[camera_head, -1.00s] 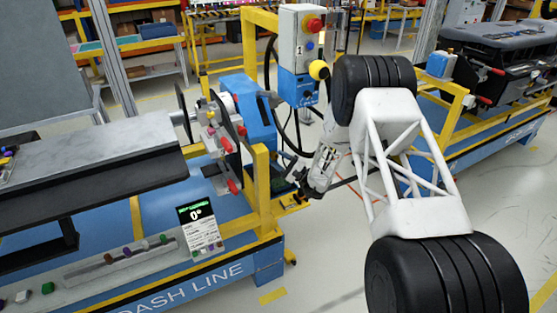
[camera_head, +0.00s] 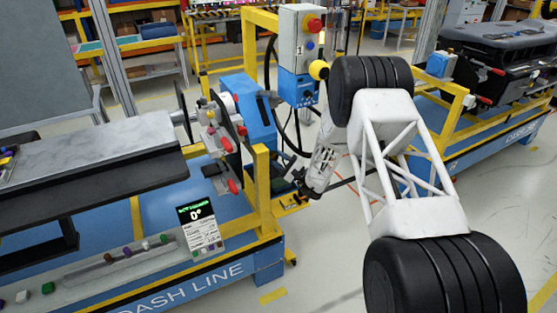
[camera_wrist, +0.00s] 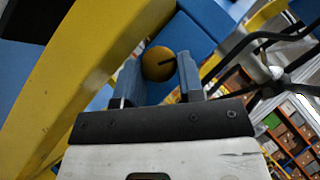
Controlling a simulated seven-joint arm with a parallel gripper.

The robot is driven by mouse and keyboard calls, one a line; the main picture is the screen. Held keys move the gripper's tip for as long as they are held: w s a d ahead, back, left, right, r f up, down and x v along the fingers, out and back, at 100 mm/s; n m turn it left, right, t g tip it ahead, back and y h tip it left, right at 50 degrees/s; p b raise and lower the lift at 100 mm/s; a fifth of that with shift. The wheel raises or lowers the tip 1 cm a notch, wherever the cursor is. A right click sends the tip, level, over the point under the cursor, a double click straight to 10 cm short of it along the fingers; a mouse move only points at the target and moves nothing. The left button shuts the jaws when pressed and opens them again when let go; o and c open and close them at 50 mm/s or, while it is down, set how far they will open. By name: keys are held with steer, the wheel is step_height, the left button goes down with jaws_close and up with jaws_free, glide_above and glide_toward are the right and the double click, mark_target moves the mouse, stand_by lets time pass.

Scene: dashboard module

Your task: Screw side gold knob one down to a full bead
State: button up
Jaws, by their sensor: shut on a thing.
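In the wrist view, the round gold knob (camera_wrist: 158,62) sits between the two blue-grey fingers of my gripper (camera_wrist: 159,66), which is shut on it. A dark line on the knob's face points toward the right finger. In the head view, my gripper (camera_head: 302,182) is low beside the yellow post of the dash line stand, and the knob is hidden there. A display card (camera_head: 200,227) on the stand has a green header and reads 0°.
A yellow frame beam (camera_wrist: 85,75) runs close along the left in the wrist view, with blue panels behind. A control box (camera_head: 300,40) with a red button stands above my gripper. A dark cable loops nearby. A fixture with red handles (camera_head: 229,150) is to the left.

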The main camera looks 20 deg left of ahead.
steer(key=shift+m, duration=0.3)
steer(key=shift+s+a+f+m+t, duration=0.1)
steer(key=shift+m+t, duration=1.5)
steer(key=shift+m, duration=0.25)
steer(key=shift+s+a+f+m+t, duration=0.1)
steer(key=shift+m+t, duration=1.5)
steer(key=shift+m, duration=0.3)
steer(key=shift+s+a+f+m+t, duration=0.1)
steer(key=shift+m+t, duration=1.5)
steer(key=shift+m, duration=0.25)
steer(key=o, duration=0.6)
steer(key=shift+o, duration=0.2)
steer(key=shift+d, duration=0.1)
steer(key=v, duration=0.7)
steer(key=shift+f, duration=0.3)
